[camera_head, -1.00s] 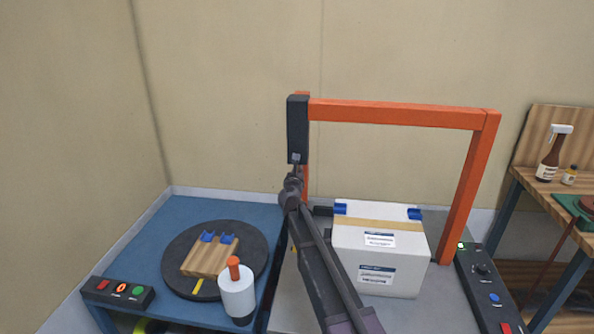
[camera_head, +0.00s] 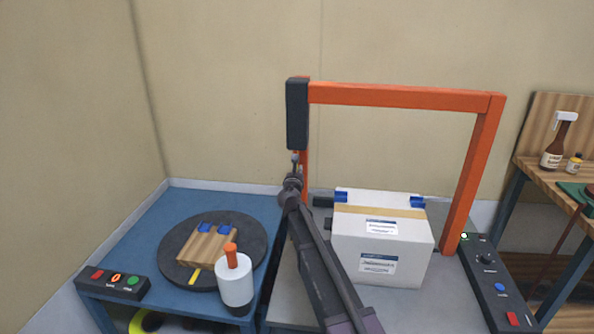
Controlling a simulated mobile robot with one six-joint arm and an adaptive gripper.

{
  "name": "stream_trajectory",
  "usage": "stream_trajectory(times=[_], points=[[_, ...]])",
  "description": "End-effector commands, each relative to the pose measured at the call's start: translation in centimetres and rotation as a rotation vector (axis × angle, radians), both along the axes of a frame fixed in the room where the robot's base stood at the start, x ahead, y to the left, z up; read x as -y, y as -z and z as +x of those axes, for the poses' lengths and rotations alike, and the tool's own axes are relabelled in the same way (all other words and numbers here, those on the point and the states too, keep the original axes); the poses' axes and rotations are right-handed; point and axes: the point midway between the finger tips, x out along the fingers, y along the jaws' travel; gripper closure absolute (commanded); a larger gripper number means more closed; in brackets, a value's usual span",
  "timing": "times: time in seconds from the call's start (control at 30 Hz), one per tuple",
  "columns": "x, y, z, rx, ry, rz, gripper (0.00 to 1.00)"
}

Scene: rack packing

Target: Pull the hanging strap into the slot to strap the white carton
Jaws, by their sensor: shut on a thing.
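The white carton (camera_head: 395,254) stands upright under the orange strapping frame (camera_head: 400,97), with a tan band across its top and blue pieces at its upper corners. My gripper (camera_head: 295,161) is at the left post, just below the dark box (camera_head: 297,113) on that post. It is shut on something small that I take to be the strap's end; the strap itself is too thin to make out. The slot cannot be made out clearly; a dark block (camera_head: 322,202) sits beside the carton's left side.
A control panel (camera_head: 493,280) with a green light runs right of the carton. On the left, a blue table (camera_head: 147,235) holds a dark turntable with a wooden pallet, a white bottle-like container (camera_head: 235,289) and a button box (camera_head: 113,283). A wooden shelf with bottles stands at far right.

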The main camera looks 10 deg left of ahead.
Motion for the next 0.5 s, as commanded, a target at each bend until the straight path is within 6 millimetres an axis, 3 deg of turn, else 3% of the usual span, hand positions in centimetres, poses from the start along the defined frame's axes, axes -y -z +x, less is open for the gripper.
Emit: stream_trajectory(times=[0.03,0.5], points=[[0.0,1.5,0.0,0.000,0.000,0.000,1.00],[0.0,8.0,0.0,0.000,0.000,0.000,1.00]])
